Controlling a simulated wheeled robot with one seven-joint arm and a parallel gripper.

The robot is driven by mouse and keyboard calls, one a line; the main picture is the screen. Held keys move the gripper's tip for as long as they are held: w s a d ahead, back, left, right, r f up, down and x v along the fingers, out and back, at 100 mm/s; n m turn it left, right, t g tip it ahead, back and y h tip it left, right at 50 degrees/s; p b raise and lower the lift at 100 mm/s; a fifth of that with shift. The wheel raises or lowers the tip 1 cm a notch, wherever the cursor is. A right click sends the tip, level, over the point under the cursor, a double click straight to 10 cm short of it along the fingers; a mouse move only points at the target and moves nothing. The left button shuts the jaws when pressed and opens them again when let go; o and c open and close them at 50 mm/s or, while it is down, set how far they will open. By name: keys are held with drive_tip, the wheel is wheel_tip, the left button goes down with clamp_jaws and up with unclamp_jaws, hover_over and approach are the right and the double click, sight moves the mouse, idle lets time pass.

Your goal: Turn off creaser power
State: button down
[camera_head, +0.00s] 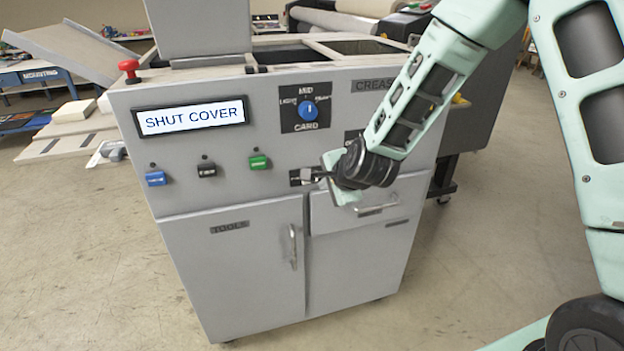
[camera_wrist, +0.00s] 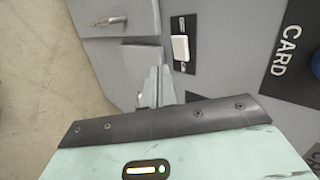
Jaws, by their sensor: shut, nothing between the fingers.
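The creaser (camera_head: 270,190) is a grey cabinet with a sloped control panel, and its display (camera_head: 191,117) reads "SHUT COVER". A small black plate (camera_head: 295,178) sits low on the panel, partly hidden by my gripper (camera_head: 318,177). In the wrist view, a white rocker switch (camera_wrist: 180,47) sits on this black plate, with small labels too blurred to read. My gripper's closed fingers (camera_wrist: 157,80) are beside the switch, empty and pointing toward the panel. I cannot tell whether they touch the panel.
The panel also has a blue CARD dial (camera_head: 308,109), blue (camera_head: 156,178), black (camera_head: 207,169) and green (camera_head: 259,162) buttons, and a red emergency knob (camera_head: 129,70) on top. A drawer handle (camera_head: 377,210) and door handle (camera_head: 293,247) stick out below.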

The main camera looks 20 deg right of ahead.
sight(307, 184)
drive_tip(key=w+f, duration=0.1)
drive_tip(key=w, duration=0.1)
drive_tip(key=w+f+p, duration=0.1)
drive_tip(key=w, duration=0.1)
drive_tip(key=w+a+f, duration=0.1)
drive_tip(key=w, duration=0.2)
drive_tip(key=shift+f+p, duration=0.2)
drive_tip(key=shift+p, duration=0.15)
drive_tip(key=shift+w+a+f, duration=0.1)
drive_tip(key=shift+w, duration=0.25)
drive_tip(key=shift+a, duration=0.1)
